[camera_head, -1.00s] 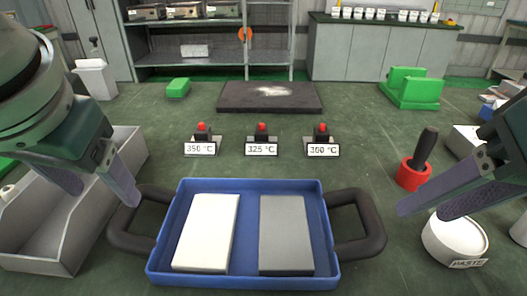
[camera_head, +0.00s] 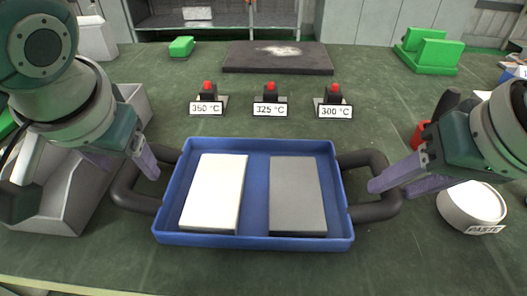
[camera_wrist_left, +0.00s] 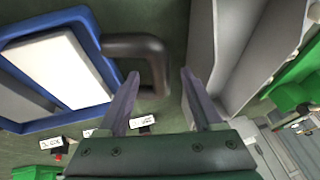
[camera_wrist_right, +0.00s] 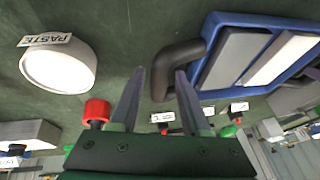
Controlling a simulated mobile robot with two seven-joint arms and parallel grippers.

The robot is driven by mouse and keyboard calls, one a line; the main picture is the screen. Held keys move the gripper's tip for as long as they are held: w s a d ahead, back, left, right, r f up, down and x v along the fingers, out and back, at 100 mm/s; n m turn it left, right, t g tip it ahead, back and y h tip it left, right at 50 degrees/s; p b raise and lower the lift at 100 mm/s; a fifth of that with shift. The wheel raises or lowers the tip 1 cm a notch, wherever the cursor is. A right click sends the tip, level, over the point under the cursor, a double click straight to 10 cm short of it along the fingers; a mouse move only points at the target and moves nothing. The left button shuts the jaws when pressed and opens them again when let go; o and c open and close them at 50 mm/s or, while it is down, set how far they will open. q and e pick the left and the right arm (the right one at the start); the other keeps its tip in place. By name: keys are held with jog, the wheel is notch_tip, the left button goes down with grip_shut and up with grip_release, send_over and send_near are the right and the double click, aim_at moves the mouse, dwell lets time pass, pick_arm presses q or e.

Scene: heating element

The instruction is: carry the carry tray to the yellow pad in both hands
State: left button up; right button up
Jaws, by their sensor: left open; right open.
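The carry tray (camera_head: 256,205) is a blue shallow tray on the green bench, with a dark loop handle at each side. It holds a white slab (camera_head: 215,190) and a grey slab (camera_head: 297,195). My open left gripper (camera_head: 128,163) is at the left handle (camera_head: 130,200); in the left wrist view that handle (camera_wrist_left: 158,62) shows between the fingers. My open right gripper (camera_head: 393,188) is at the right handle (camera_head: 376,211); in the right wrist view that handle (camera_wrist_right: 161,80) appears between the fingers. Neither gripper is closed on its handle. No yellow pad can be made out.
Several red-topped blocks with temperature labels (camera_head: 270,108) stand behind the tray, before a dark plate (camera_head: 277,57). A grey bin (camera_head: 65,190) is left, partly behind my arm. A white paste tub (camera_head: 472,205) and red holder (camera_wrist_right: 97,110) are right. Bench in front is clear.

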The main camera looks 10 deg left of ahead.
pick_arm(q)
jog(key=shift+x, duration=1.4)
pick_arm(e)
jog(key=shift+x, duration=1.35)
pick_arm(q)
jog(key=c, duration=0.8)
pick_arm(e)
grip_shut()
pick_arm(q)
grip_shut()
jog(key=shift+r, duration=0.1)
